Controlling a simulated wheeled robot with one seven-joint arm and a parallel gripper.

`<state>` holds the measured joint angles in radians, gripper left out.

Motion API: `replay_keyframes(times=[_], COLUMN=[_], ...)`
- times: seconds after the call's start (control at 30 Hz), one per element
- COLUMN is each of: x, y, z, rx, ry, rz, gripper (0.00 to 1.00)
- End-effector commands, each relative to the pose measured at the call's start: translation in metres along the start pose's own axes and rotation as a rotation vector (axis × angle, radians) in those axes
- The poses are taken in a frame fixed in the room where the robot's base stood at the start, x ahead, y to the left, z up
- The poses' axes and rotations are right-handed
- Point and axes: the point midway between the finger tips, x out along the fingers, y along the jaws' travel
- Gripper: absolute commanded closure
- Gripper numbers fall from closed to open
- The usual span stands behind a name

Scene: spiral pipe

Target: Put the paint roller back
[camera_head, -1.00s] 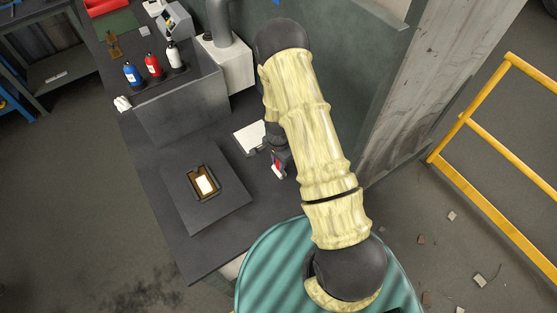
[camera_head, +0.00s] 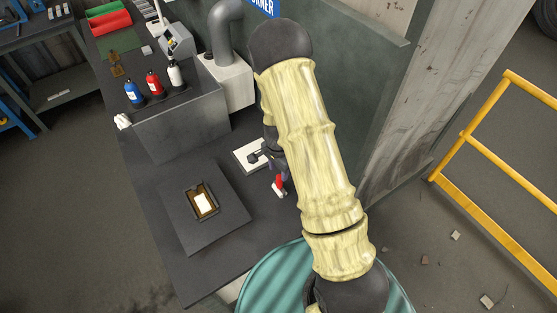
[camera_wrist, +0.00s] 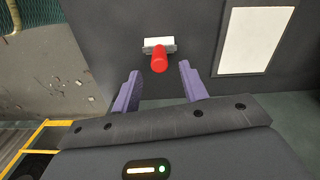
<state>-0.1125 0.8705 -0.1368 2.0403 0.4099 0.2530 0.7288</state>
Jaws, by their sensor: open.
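The paint roller (camera_head: 279,185), with a red handle and a white end, lies on the dark bench beside my arm in the head view. In the wrist view its red handle (camera_wrist: 159,60) points towards me, with a white roller part (camera_wrist: 153,43) behind it. My gripper (camera_wrist: 160,86) is open and empty. Its two purple fingers stand to either side of the line of the handle, which is just beyond the fingertips. I cannot tell the exact gap. My arm hides part of the bench around the gripper in the head view.
A dark square board (camera_head: 228,230) carries a brown-rimmed tray (camera_head: 190,206) with a white inside. A white panel (camera_wrist: 255,40) lies right of the roller in the wrist view. Blue, red and white bottles (camera_head: 154,83) stand on a raised box. A wall is close on the right.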

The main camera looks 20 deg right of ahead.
Motion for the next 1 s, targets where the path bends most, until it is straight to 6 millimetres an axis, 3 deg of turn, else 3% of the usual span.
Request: replay_keyframes(times=[0.43, 1.0], x=[-0.058, -0.062], y=[0.0, 0.0], z=[0.0, 0.0], rx=[0.0, 0.0], ry=[0.001, 0.0], rz=[-0.001, 0.001], gripper=[0.56, 0.56])
